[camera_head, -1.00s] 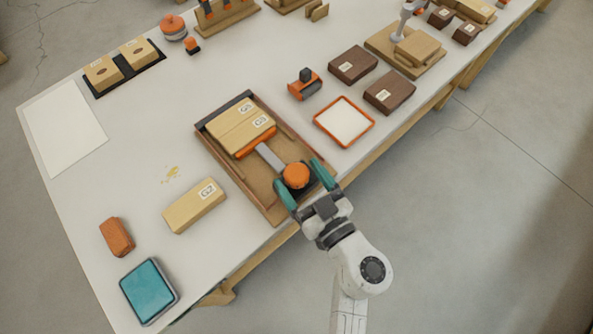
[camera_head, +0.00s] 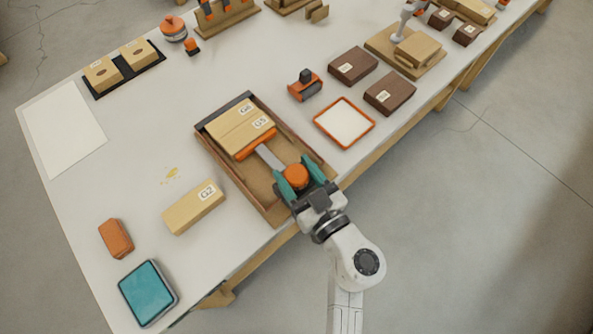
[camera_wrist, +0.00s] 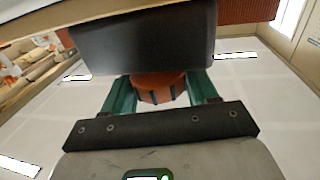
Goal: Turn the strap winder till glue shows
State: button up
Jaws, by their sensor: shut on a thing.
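The strap winder is an orange round knob (camera_head: 296,176) at the near end of a wooden tray (camera_head: 208,152). A grey strap (camera_head: 268,156) runs from it to an orange bar (camera_head: 255,144) against two cardboard boxes, G6 (camera_head: 230,118) and G5 (camera_head: 250,130). My gripper (camera_head: 305,180) has its teal fingers on either side of the knob and is shut on it. In the wrist view the ribbed orange knob (camera_wrist: 160,90) sits between the fingers, below a dark block. I cannot make out glue on the winder.
A G2 box (camera_head: 194,207) lies on the table left of the tray, near a small yellow smear (camera_head: 171,174). An orange block (camera_head: 116,238) and a teal pad (camera_head: 148,292) lie front left. An orange-rimmed tray (camera_head: 344,122) and dark boxes (camera_head: 389,94) stand to the right.

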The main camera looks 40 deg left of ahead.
jog(key=shift+r+m+t+p, duration=0.2)
jog(key=shift+m+t+p, duration=0.35)
jog(key=shift+t, duration=0.25)
jog(key=shift+c, duration=0.3)
jog(key=m+t, duration=0.1)
jog(key=t+h, duration=0.1)
jog(key=shift+f+m+t+h+b, duration=0.3)
jog(key=shift+m+b, duration=0.05)
jog(key=shift+b, duration=0.05)
jog(key=m+t+h+b, duration=0.1)
jog(key=t+b, duration=0.1)
jog(key=b, duration=0.1)
jog(key=shift+f+m, duration=0.15)
jog(key=shift+m, duration=0.15)
jog(key=shift+m+t+h+b, duration=0.3)
jog(key=shift+t+h+b, duration=0.25)
jog(key=shift+b, duration=0.6)
jog(key=shift+r+m+h+b, duration=0.25)
jog(key=shift+r+m+b, duration=0.05)
jog(key=shift+r+b, duration=0.05)
jog(key=o, duration=1)
jog(key=shift+c, duration=0.2)
jog(key=shift+f, duration=0.1)
